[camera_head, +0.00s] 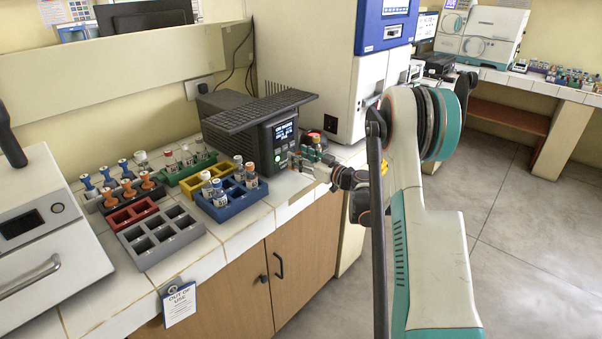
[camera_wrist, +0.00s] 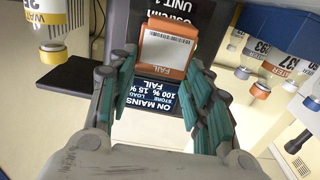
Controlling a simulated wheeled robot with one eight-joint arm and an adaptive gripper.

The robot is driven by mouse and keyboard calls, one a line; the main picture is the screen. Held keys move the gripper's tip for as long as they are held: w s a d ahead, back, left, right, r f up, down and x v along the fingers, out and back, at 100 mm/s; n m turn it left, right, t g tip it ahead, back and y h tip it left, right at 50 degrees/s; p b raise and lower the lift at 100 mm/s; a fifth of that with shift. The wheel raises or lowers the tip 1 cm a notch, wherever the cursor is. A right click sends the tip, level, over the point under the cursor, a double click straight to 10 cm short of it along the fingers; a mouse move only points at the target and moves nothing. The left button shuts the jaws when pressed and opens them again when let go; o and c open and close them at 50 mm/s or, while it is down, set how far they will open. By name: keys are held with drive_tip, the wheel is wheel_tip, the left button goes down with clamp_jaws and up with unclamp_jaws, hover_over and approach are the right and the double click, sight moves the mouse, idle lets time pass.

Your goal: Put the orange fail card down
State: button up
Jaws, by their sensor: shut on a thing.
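The orange fail card (camera_wrist: 166,52), with a pale face and the word FAIL, shows in the wrist view between the far ends of my gripper's fingers. My gripper (camera_wrist: 165,72) has teal pads and is shut on the card. Behind the card is a dark unit whose lit screen (camera_wrist: 165,100) reads ON MAINS and FAIL. In the head view, my gripper (camera_head: 305,160) is just in front of this black unit (camera_head: 268,145), above the tiled counter. There the card is too small to tell clearly.
A keyboard (camera_head: 262,110) lies on the black unit. Left of my gripper stand blue (camera_head: 232,207), yellow, green, red and empty grey racks (camera_head: 160,240), several with vials. An OUT OF USE tag (camera_head: 179,304) hangs at the counter's front edge. A tall white machine (camera_head: 335,65) stands behind.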

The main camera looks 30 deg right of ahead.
drive_tip(key=shift+f+b, duration=0.8)
drive_tip(key=shift+f, duration=1.4)
drive_tip(key=shift+f, duration=0.1)
drive_tip(key=o, duration=0.9)
drive_tip(key=shift+s+d, duration=0.1)
drive_tip(key=shift+s, duration=0.15)
drive_tip(key=p+v, duration=0.3)
drive_tip(key=v, duration=0.8)
drive_tip(key=shift+s+p, duration=0.3)
drive_tip(key=shift+p, duration=0.1)
